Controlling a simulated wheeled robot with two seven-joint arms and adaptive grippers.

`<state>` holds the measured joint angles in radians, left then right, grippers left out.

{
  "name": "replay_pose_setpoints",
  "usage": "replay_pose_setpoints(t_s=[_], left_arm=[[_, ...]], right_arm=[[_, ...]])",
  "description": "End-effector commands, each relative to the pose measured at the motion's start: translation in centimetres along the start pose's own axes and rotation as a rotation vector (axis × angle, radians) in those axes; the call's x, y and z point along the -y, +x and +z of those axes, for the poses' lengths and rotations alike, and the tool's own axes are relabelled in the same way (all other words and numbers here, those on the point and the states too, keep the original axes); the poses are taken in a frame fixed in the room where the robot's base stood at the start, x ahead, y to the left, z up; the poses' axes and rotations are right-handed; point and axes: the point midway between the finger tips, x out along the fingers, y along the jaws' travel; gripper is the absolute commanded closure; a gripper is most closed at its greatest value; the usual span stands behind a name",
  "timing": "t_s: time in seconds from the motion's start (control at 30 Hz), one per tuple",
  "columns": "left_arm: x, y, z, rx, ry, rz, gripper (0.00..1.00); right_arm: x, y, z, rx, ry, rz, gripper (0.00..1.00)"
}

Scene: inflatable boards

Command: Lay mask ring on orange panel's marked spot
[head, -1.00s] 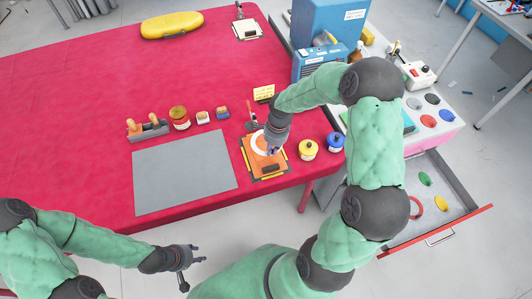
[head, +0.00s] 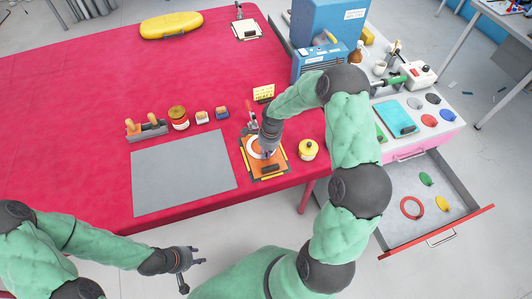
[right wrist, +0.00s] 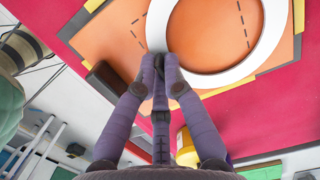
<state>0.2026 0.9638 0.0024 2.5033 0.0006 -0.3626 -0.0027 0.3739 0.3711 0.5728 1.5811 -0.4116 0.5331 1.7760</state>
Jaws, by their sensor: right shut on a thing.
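The orange panel (head: 277,160) lies at the front right of the red table, with a dark block on it. My right gripper (head: 266,152) is shut on the near rim of the white mask ring (head: 252,150), over the panel. In the right wrist view, the fingertips (right wrist: 161,62) pinch the mask ring (right wrist: 215,78) above the orange panel (right wrist: 115,35). Dashed marks show on the panel inside the ring and to its left. I cannot tell whether the ring touches the panel. My left gripper (head: 198,257) is open and empty, off the table's front edge.
A grey mat (head: 185,172) lies left of the panel. A yellow pot (head: 308,150) stands just right of it. A red-handled clamp (head: 251,115) and a yellow sign (head: 263,92) stand behind. An open drawer (head: 425,205) is at the right.

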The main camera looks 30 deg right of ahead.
Motion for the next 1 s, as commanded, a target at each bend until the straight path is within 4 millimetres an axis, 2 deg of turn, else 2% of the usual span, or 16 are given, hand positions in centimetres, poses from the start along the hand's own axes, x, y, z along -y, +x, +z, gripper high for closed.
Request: replay_pose_setpoints(t_s=[0.17, 0.2, 0.27, 0.3, 0.73, 0.87, 1.0], left_arm=[[0.1, 0.4, 0.0, 0.0, 0.0, 0.0, 0.6], [0.1, 0.4, 0.0, 0.0, 0.0, 0.0, 0.6], [0.1, 0.3, 0.0, 0.0, 0.0, 0.0, 0.6], [0.1, 0.3, 0.0, 0.0, 0.0, 0.0, 0.6], [-0.1, -0.1, 0.0, 0.0, 0.0, 0.0, 0.6], [-0.1, -0.3, 0.0, 0.0, 0.0, 0.0, 0.6], [-0.2, -0.7, 0.0, 0.0, 0.0, 0.0, 0.6]], right_arm=[[0.0, 0.3, 0.0, 0.0, 0.0, 0.0, 1.0], [0.0, 0.4, 0.0, 0.0, 0.0, 0.001, 0.87], [0.0, 0.3, 0.0, 0.0, 0.0, 0.001, 0.7], [0.0, 0.3, 0.0, 0.0, 0.0, 0.001, 0.66], [-0.1, -0.2, 0.0, 0.0, 0.0, 0.001, 0.66], [0.0, -1.9, 0.0, 0.0, 0.001, -0.002, 0.66], [0.1, -4.9, 0.0, 0.0, 0.0, -0.004, 0.66]])
